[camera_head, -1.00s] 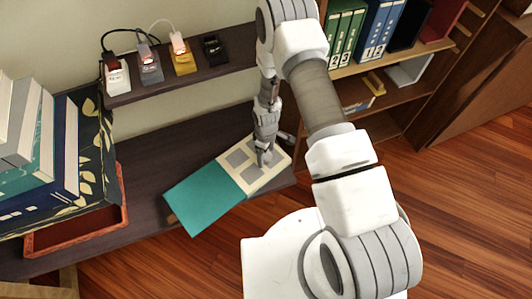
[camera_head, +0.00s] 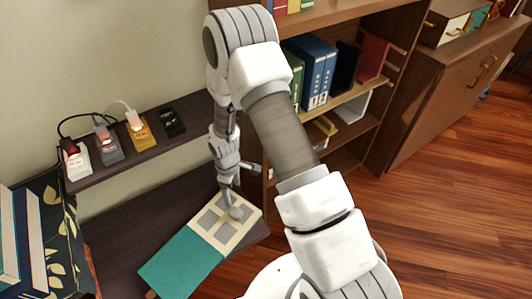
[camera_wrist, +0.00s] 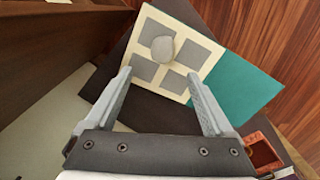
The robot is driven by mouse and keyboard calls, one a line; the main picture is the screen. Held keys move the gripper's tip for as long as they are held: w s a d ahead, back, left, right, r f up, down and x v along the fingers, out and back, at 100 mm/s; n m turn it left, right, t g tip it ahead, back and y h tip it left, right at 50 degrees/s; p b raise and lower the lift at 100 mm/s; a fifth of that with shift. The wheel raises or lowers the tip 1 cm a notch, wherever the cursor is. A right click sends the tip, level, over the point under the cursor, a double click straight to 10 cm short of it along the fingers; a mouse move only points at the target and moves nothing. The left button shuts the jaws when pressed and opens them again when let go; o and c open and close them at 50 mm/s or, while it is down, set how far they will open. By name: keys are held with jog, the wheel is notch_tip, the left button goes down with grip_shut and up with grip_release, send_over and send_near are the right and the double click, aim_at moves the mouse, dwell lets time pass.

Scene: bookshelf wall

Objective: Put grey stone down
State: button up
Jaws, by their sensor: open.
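The grey stone (camera_head: 236,213) lies on the cream panel (camera_head: 243,229) with grey squares, which joins a teal panel (camera_head: 183,262) on the dark lower shelf. In the wrist view the stone (camera_wrist: 162,48) is rounded and pale grey. It lies near the middle of the cream panel, partly over the upper-left square. My gripper (camera_head: 230,189) is above the panel. In the wrist view its two fingers (camera_wrist: 158,75) are spread wide and hold nothing. The stone shows beyond the fingertips, and I cannot tell the exact gap.
A narrow upper shelf (camera_head: 135,148) behind holds several small coloured devices with cables. A dark leaf-patterned box (camera_head: 62,225) with books stands at left. A bookcase with binders (camera_head: 316,72) is close at right. The wrist view shows a red-orange tray (camera_wrist: 262,152). Wooden floor is clear at right.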

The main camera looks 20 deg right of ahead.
jog(key=s+d+r+m+t, duration=0.1)
jog(key=d+r+m, duration=0.2)
jog(key=r, duration=1.1)
jog(key=s+d+r+m+t, duration=0.1)
jog(key=d+r+m+t, duration=0.1)
jog(key=r, duration=1.2)
jog(key=s+d+r+m+t, duration=0.2)
jog(key=s+r+m, duration=0.4)
jog(key=s+r, duration=0.8)
jog(key=s+d, duration=0.1)
jog(key=s, duration=0.2)
jog(key=shift+s+d+t, duration=0.3)
jog(key=shift+s+d, duration=0.05)
jog(key=shift+s, duration=0.05)
jog(key=shift+r, duration=0.15)
